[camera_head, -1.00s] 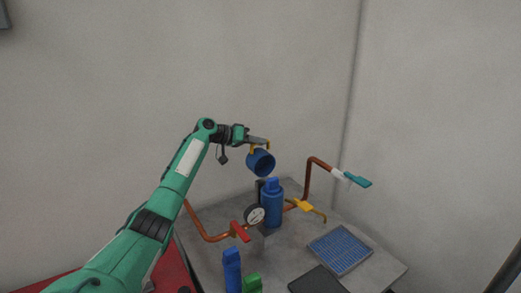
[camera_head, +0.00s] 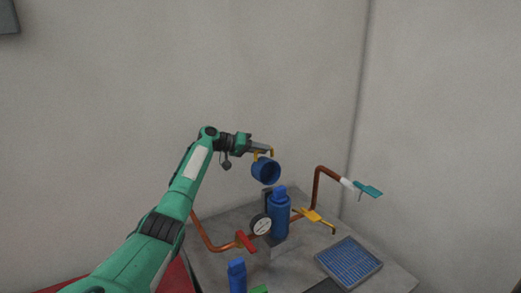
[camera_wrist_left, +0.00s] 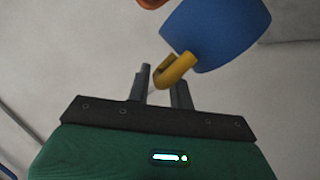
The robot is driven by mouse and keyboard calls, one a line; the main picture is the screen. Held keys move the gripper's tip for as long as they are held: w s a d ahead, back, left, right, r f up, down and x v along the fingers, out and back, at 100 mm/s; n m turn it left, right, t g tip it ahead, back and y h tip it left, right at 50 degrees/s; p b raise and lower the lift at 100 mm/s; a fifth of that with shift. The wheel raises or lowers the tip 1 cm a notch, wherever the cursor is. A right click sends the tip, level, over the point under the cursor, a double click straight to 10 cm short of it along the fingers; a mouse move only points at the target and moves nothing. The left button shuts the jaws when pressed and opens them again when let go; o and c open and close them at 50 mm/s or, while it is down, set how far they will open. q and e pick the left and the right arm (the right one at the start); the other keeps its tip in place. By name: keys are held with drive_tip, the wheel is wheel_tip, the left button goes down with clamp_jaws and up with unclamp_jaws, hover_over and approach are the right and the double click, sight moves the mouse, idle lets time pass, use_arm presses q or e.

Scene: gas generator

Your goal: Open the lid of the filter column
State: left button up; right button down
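The filter column (camera_head: 279,217) is a blue upright cylinder with a narrower blue top, standing on the grey table. A blue cup-shaped lid (camera_head: 266,172) with a yellow handle hangs in the air above it and slightly left, apart from the column. My left gripper (camera_head: 268,151) holds the lid by its handle. In the left wrist view, the two grey fingers (camera_wrist_left: 163,88) are on either side of the yellow handle (camera_wrist_left: 177,70), with the blue lid (camera_wrist_left: 217,32) beyond. The exact finger contact is partly hidden. My right gripper is not in view.
A round gauge (camera_head: 261,224) and red valve handle (camera_head: 246,240) sit left of the column on copper piping. A yellow lever (camera_head: 310,215) and teal lever (camera_head: 368,191) are to its right. A blue grid panel (camera_head: 348,262) lies on the table (camera_head: 392,274). Walls stand behind.

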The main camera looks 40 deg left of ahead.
use_arm(q)
drive_tip(key=shift+o, duration=0.8)
